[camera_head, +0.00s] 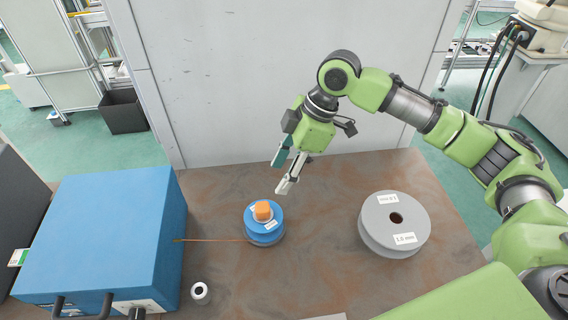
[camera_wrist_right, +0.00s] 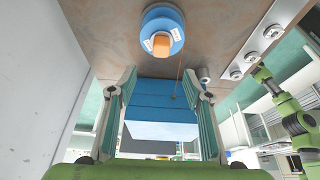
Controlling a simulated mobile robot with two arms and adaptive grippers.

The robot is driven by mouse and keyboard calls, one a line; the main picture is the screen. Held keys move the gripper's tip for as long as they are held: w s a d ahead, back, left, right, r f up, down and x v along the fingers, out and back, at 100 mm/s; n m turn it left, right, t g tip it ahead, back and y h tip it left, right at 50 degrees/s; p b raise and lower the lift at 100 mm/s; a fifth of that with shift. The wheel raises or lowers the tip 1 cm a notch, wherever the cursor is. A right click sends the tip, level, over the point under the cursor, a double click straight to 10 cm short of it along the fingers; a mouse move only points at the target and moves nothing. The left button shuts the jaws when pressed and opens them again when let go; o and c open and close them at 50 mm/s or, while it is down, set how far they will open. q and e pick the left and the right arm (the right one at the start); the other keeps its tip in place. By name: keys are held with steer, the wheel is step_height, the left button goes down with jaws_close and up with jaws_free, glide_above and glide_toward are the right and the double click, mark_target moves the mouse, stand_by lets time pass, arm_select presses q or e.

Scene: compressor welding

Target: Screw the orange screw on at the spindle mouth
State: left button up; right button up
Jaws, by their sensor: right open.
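The orange screw (camera_head: 263,210) sits on top of the blue spool (camera_head: 264,228), over the spool's centre; it also shows in the right wrist view (camera_wrist_right: 161,43). The spindle mouth is hidden under it, and how far the screw is seated cannot be told. My right gripper (camera_head: 284,174) is open and empty, above and slightly right of the spool, apart from the screw. In the right wrist view its two fingers stand wide apart, with the spool beyond their tips. A green arm (camera_wrist_right: 290,118), seemingly my left, shows there at the right; its gripper is too small to read.
A blue box (camera_head: 110,235) stands at the left, with a copper wire (camera_head: 215,240) running to the spool. A large grey spool (camera_head: 378,238) lies to the right. A grey wall (camera_head: 270,70) rises behind the table.

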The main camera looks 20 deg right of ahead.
mark_target(264, 208)
steer(key=p+x, duration=0.3)
steer(key=x, duration=1)
steer(key=shift+s+f, duration=0.1)
steer(key=shift+f, duration=0.3)
steer(key=shift+s, duration=0.1)
jaws_close()
steer(key=m+p, duration=0.1)
steer(key=p, duration=0.1)
steer(key=m+t+p, duration=0.1)
steer(key=p, duration=0.1)
steer(key=m+p, duration=0.2)
steer(key=p, duration=0.1)
steer(key=shift+s+r+h, duration=0.2)
steer(key=shift+r+h, duration=0.05)
steer(key=shift+h, duration=0.15)
steer(key=shift+f+m+t, duration=0.35)
steer(key=shift+m+t, duration=0.15)
steer(key=shift+m, duration=0.3)
steer(key=shift+f, duration=0.1)
